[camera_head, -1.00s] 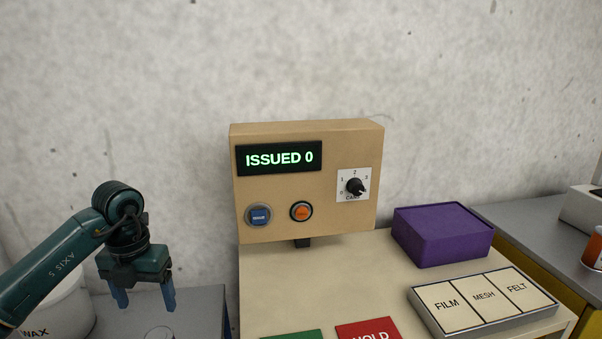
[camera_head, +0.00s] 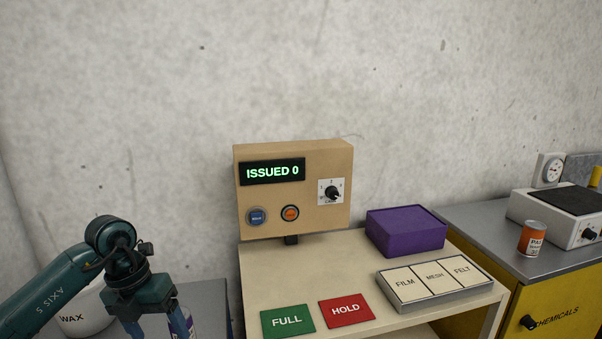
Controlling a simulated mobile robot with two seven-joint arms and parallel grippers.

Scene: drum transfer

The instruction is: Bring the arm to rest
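My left arm comes in from the lower left, and its gripper (camera_head: 158,328) points down over the grey surface at the left. Its fingers run to the bottom edge of the picture. A white and purple item shows close by the right finger, and I cannot tell whether the fingers touch it. My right gripper is not in view. The tan control box (camera_head: 293,188) stands on the cream table (camera_head: 268,270). Its display reads ISSUED 0, with a blue button (camera_head: 257,217), an orange button (camera_head: 290,213) and a dial (camera_head: 331,191).
A white WAX container (camera_head: 80,318) stands behind my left arm. A green FULL card (camera_head: 287,320), red HOLD card (camera_head: 346,310), FILM/MESH/FELT tray (camera_head: 437,300) and purple box (camera_head: 405,231) are on the table. At right are an orange can (camera_head: 532,238), white device (camera_head: 560,222) and yellow CHEMICALS cabinet (camera_head: 560,305).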

